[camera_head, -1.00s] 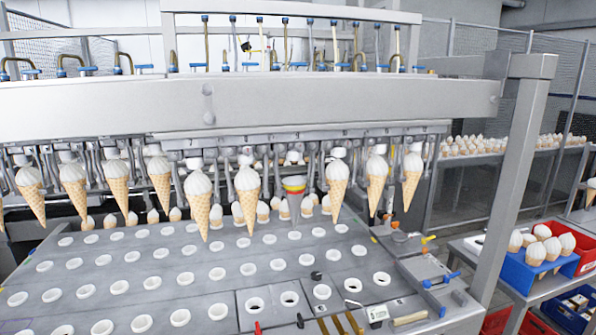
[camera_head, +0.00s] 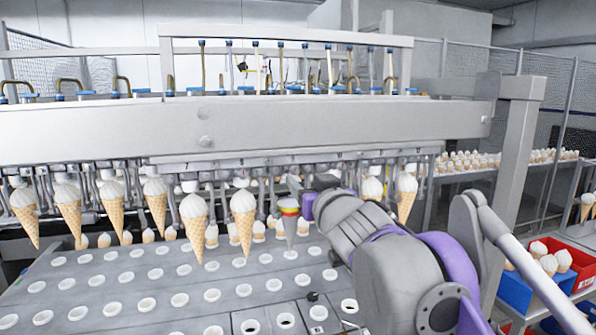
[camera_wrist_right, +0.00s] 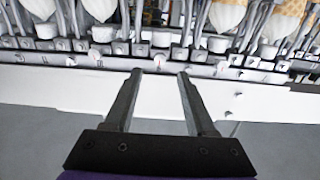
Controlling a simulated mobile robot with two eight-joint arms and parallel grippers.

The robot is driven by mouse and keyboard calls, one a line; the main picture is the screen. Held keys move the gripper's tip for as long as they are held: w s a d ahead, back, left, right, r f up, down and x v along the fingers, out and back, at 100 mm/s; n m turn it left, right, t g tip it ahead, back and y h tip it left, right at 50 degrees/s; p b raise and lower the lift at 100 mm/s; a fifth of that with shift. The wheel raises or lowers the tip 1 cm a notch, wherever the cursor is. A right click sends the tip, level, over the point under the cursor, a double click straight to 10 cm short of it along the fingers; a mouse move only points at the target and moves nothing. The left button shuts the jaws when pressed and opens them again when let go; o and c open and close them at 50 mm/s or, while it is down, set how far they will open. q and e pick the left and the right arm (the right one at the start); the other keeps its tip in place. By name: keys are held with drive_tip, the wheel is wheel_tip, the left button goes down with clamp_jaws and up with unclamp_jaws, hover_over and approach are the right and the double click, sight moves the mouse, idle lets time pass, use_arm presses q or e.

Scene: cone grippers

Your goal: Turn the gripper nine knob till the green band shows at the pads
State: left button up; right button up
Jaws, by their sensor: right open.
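A grey cone (camera_head: 289,226) with coloured bands near its top hangs in the row of ice-cream cones under the machine's beam. It is small; I cannot tell which colour sits at the pads. My right gripper (camera_head: 297,188) is beside the top of this cone, its fingers mostly hidden by my own wrist in the head view. In the right wrist view my right gripper (camera_wrist_right: 159,73) is open, with nothing between its two fingers. Its tips point at a rail (camera_wrist_right: 100,62) with a row of small round knobs; I cannot tell which is number nine. My left gripper is out of view.
A grey tray plate (camera_head: 120,290) with rows of holes lies below. A steel post (camera_head: 515,170) stands at right, near a blue crate (camera_head: 515,290) and a red crate (camera_head: 580,258).

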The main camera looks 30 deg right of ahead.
sight(295, 172)
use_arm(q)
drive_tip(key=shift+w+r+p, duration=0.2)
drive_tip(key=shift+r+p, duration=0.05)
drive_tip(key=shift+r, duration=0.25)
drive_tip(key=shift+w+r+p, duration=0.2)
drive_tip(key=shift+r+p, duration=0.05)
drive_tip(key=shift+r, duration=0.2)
use_arm(e)
drive_tip(key=x, duration=0.6)
drive_tip(key=shift+w, duration=0.1)
drive_tip(key=shift+c, duration=0.3)
clamp_jaws()
